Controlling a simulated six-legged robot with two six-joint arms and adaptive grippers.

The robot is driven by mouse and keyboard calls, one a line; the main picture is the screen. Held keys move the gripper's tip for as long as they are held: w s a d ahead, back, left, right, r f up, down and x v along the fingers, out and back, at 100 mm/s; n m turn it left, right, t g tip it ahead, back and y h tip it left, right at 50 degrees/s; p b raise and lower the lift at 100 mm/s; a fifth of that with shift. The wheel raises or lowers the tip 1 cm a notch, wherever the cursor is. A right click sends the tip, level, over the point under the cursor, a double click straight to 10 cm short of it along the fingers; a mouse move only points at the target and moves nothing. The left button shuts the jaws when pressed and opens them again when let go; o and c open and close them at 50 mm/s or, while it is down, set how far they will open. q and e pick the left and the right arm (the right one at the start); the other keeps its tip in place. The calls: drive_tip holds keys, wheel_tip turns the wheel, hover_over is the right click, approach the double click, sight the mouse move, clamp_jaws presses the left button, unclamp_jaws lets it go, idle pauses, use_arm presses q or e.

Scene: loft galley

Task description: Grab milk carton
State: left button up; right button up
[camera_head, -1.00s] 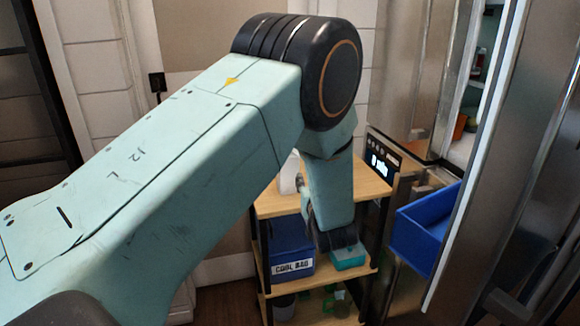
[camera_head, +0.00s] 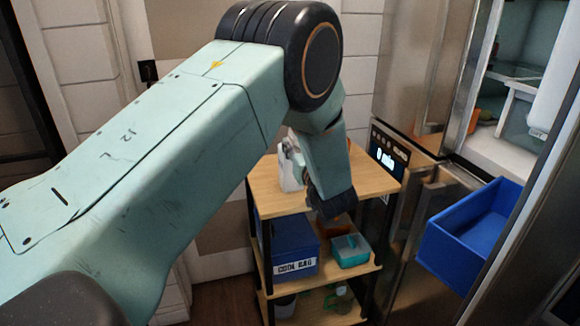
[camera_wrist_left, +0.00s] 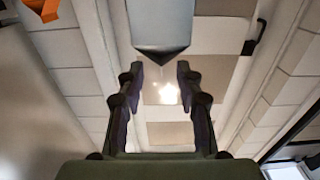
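No milk carton shows clearly enough to name for sure. A tall white container (camera_head: 555,98) with faint lettering stands inside the open fridge at the right edge of the head view, cut off by the frame. A smaller white object (camera_head: 291,178) stands on the cart's top, partly hidden by my left arm. My left gripper's fingers are hidden or unclear in the head view, where the dark wrist end (camera_head: 330,203) hangs over the cart's front edge. In the left wrist view my left gripper (camera_wrist_left: 160,72) is open with nothing between its fingers. My right gripper is out of view.
The wooden cart (camera_head: 270,182) carries a blue box (camera_head: 288,243) and a teal container (camera_head: 350,250) on its middle shelf. An empty-looking blue bin (camera_head: 455,250) juts out by the steel fridge (camera_head: 408,75). A grey-white block (camera_wrist_left: 160,25) lies beyond my fingertips in the wrist view.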

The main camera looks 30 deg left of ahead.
sight(291, 137)
use_arm(q)
drive_tip(key=x, duration=0.3)
drive_tip(key=shift+w+a+f+b, duration=0.2)
drive_tip(key=shift+a+b, duration=0.15)
drive_tip(key=shift+w+a, duration=0.25)
drive_tip(key=shift+a, duration=0.25)
drive_tip(key=shift+w+d+r, duration=0.1)
drive_tip(key=shift+d+r, duration=0.05)
drive_tip(key=shift+d, duration=0.1)
drive_tip(key=shift+c, duration=0.4)
drive_tip(key=shift+a, duration=0.2)
drive_tip(key=c, duration=0.5)
drive_tip(key=shift+d, duration=0.1)
clamp_jaws()
